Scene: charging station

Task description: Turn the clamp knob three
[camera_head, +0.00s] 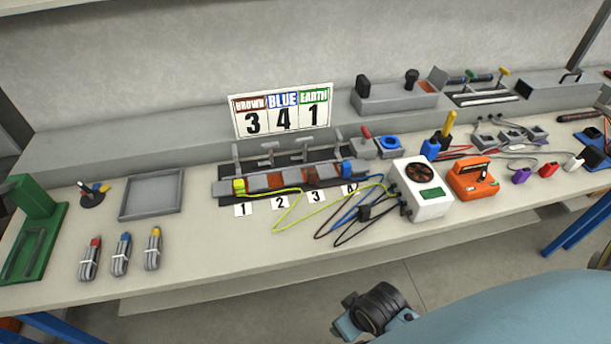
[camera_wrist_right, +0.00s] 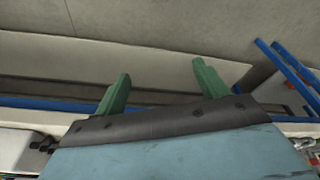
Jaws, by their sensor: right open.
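A clamp block (camera_head: 220,188) sits mid-table on a dark base, with number cards 1, 2, 3 and 4 along its front. Several grey T-shaped knobs stand along its back. The knob behind card 3 (camera_head: 304,146) shows as a thin grey post with a crossbar; its exact turn is too small to tell. A yellow clip and wire are at place 1, a dark reddish part is at place 3, and a blue one at place 4. My right gripper (camera_wrist_right: 160,70) shows two green fingers spread apart, with nothing between them, away from the block. My left gripper is out of view.
A sign (camera_head: 282,110) reads brown 3, blue 4, earth 1. A white fan box (camera_head: 421,200) and an orange tester (camera_head: 473,178) stand right of the block, with loose wires before them. An empty grey tray (camera_head: 152,195) lies left. Part of my arm shows at the bottom.

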